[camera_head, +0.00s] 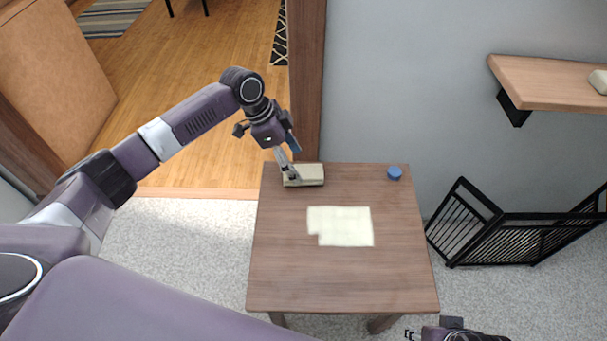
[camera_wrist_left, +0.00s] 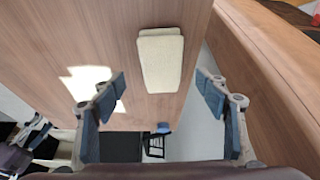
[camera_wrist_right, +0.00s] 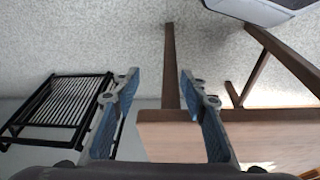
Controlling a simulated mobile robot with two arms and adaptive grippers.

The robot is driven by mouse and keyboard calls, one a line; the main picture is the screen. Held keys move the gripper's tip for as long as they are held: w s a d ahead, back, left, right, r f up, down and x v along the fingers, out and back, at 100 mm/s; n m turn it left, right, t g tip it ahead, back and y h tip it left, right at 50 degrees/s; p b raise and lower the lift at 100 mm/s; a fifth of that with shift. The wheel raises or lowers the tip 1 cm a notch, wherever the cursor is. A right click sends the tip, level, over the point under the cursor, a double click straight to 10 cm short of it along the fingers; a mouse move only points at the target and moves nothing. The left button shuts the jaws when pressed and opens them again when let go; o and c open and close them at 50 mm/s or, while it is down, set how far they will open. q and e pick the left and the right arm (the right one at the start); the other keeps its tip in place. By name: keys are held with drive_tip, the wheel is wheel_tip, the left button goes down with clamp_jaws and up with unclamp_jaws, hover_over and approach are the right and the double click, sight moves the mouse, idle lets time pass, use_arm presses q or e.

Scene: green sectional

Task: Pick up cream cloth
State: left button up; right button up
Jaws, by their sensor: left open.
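A folded cream cloth (camera_head: 308,174) lies flat at the far left edge of the brown wooden table (camera_head: 300,275). My left gripper (camera_head: 290,172) is above the cloth's left end, pointing down, with its jaws open and empty. In the left wrist view, the cloth (camera_wrist_left: 162,62) shows whole, ahead between the two spread fingers (camera_wrist_left: 162,84) and apart from them. My right gripper (camera_head: 410,335) is mostly cut off at the bottom of the head view. In the right wrist view its fingers (camera_wrist_right: 159,80) are apart with nothing between them.
A flat pale patch (camera_head: 341,227) lies mid-table; I cannot tell whether it is light or fabric. A small blue object (camera_head: 395,173) sits at the far right corner. A black slatted rack (camera_head: 505,235) stands right of the table. A wooden shelf (camera_head: 550,85) juts from the wall.

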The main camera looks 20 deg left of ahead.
sight(302, 172)
use_arm(q)
drive_tip(key=b+x, duration=0.1)
drive_tip(key=x, duration=0.3)
drive_tip(key=shift+a, duration=0.1)
drive_tip(key=shift+w+f, duration=0.15)
drive_tip(key=shift+f, duration=0.2)
use_arm(e)
drive_tip(key=v, duration=0.3)
drive_tip(key=shift+r, duration=0.1)
use_arm(q)
drive_tip(key=c, duration=1.1)
drive_tip(key=shift+r, duration=0.15)
